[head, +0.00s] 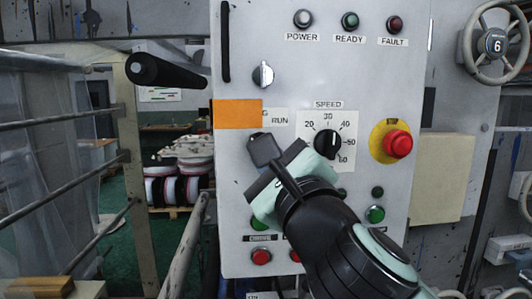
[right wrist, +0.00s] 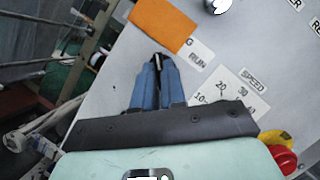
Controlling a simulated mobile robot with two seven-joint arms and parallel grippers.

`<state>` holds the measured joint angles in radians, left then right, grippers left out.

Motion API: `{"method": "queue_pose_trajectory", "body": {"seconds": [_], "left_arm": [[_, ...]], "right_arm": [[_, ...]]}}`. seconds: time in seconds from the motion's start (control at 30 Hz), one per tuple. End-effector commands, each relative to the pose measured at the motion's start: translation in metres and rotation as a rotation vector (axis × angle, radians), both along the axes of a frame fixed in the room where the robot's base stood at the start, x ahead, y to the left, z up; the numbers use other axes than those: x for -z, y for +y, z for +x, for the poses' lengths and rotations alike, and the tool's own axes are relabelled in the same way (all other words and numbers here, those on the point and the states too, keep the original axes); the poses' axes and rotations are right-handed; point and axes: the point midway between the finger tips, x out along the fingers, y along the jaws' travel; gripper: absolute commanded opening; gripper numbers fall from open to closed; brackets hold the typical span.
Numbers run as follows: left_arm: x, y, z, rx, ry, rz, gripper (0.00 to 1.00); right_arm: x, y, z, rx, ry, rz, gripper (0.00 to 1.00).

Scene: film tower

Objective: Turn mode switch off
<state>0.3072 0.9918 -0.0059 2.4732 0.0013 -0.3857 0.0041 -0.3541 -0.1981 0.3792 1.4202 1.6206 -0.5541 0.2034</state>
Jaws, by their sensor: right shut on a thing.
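The mode switch (right wrist: 156,60) is mostly hidden. Only a small dark and silvery piece shows between my right fingertips in the right wrist view, below a partly covered label (head: 277,117) reading "G" and "RUN". My right gripper (head: 263,148) reaches in from the lower right in the head view, its tips at the panel just below that label. In the right wrist view its two blue-grey fingers (right wrist: 159,68) are close together, shut on this piece. The switch's pointing direction cannot be read. My left gripper is not in view.
An orange tag (head: 237,114) covers the label's left part. A silver switch (head: 263,75) sits above. The speed dial (head: 328,143) and red mushroom button (head: 397,144) are to the right. Green and red (head: 261,257) buttons lie below. A black-handled lever (head: 165,72) is at left.

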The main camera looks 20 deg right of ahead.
Motion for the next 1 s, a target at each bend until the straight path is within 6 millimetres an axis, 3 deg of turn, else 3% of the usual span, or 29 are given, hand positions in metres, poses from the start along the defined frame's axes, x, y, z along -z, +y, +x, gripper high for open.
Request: {"method": "queue_pose_trajectory", "body": {"seconds": [0.03, 0.1, 0.4, 0.53, 1.0], "left_arm": [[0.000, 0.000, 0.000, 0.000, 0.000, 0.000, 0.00], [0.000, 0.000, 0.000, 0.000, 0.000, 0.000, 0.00], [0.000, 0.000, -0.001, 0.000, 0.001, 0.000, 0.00], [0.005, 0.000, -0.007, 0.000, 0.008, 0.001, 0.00], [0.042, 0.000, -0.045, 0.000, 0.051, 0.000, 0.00]], "right_arm": [[0.000, 0.000, 0.000, 0.002, 0.000, -0.003, 0.14], [0.000, 0.000, 0.000, 0.002, 0.000, -0.003, 0.36], [0.000, 0.000, -0.001, 0.000, 0.000, -0.001, 0.36], [0.004, 0.000, -0.010, 0.000, 0.001, -0.001, 0.36], [0.031, -0.006, -0.103, 0.001, 0.000, -0.002, 0.36]]}}
